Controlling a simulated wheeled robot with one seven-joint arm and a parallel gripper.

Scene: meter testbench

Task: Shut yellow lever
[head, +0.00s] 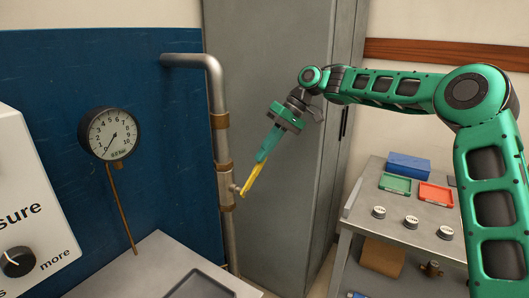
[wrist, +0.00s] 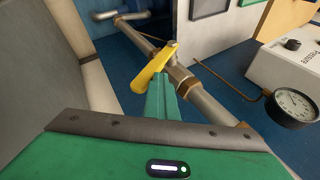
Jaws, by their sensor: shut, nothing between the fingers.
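The yellow lever (head: 252,178) sits on a valve on the vertical grey pipe (head: 215,100). It sticks out from the pipe and slants up to the right in the head view. In the wrist view the yellow lever (wrist: 152,70) lies just beyond my fingertips. My gripper (head: 262,157) is shut, with its green fingertips at the lever's upper end; they touch it or nearly do, I cannot tell which. In the wrist view my gripper (wrist: 160,85) covers part of the valve area below the lever.
A round gauge (head: 110,133) hangs left of the pipe on the blue panel (head: 60,75). A white box with a knob (head: 17,262) stands at the left. A grey cabinet (head: 270,80) is behind the pipe. A cart (head: 365,218) with trays stands at the right.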

